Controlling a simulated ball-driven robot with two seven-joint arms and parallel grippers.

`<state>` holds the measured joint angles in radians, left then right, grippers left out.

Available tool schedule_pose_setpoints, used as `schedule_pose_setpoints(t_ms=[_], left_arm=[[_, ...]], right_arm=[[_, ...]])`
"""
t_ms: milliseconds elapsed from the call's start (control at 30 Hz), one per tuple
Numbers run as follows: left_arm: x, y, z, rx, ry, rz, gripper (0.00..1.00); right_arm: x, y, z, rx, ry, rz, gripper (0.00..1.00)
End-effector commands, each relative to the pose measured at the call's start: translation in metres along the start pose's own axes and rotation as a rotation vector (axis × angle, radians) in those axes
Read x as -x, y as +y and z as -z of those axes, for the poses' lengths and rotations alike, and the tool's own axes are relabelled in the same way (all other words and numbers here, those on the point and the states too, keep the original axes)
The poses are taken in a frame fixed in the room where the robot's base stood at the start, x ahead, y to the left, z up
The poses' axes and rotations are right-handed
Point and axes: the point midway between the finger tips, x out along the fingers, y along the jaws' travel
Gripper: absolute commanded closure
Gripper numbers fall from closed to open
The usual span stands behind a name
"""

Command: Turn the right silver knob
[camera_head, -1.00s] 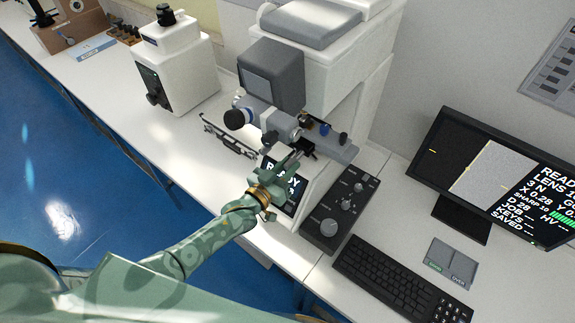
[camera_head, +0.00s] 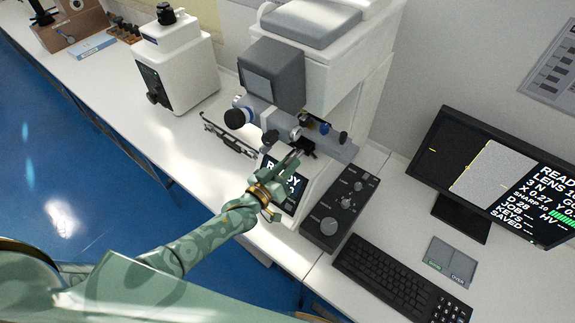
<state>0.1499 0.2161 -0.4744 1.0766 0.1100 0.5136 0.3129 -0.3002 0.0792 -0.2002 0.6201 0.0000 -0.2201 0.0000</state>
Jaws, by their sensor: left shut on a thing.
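The white hardness tester (camera_head: 335,60) stands at the bench's back with a grey head (camera_head: 272,75). Under the head are a black knob (camera_head: 235,118), a silver round part (camera_head: 296,133) and a blue knob (camera_head: 325,128). My left gripper (camera_head: 292,157) reaches in from the lower left, in front of these parts. Its fingers are shut on a small part that they largely hide, apparently the right silver knob. A dark block (camera_head: 306,148) lies just beyond the fingertips. My right gripper is not in view.
A control box with silver dials (camera_head: 328,226) stands right of my gripper, beside a keyboard (camera_head: 400,280) and monitor (camera_head: 490,180). A dark metal bracket (camera_head: 228,135) lies to the left. A small display (camera_head: 285,180) sits behind my wrist.

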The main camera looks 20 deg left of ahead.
Motion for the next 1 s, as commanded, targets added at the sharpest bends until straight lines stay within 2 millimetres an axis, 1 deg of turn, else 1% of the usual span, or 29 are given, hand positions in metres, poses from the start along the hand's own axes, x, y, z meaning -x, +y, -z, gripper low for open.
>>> schedule_pose_setpoints(t_ms=[33,100,367,467,567,667,900,1000], left_arm=[[0.001,-0.001,-0.003,-0.001,-0.006,0.002,0.72],[0.001,-0.001,-0.002,-0.001,-0.006,0.002,0.56],[0.001,0.0,-0.001,-0.001,-0.002,0.001,0.56],[0.006,0.0,-0.001,-0.001,-0.002,0.001,0.56],[0.021,0.0,-0.001,-0.001,-0.004,0.001,0.56],[0.045,-0.001,-0.002,-0.001,-0.006,0.002,0.56],[0.112,-0.001,-0.003,-0.002,-0.007,0.001,0.56],[0.134,-0.001,-0.003,-0.001,-0.006,0.002,0.56]], right_arm=[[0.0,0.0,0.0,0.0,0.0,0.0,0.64],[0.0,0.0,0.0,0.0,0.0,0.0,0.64],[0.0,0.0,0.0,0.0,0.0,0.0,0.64],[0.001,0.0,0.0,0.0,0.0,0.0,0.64],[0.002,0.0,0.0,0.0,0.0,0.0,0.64],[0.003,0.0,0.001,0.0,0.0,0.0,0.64],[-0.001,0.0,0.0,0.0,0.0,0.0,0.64],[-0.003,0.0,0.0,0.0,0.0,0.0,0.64]])
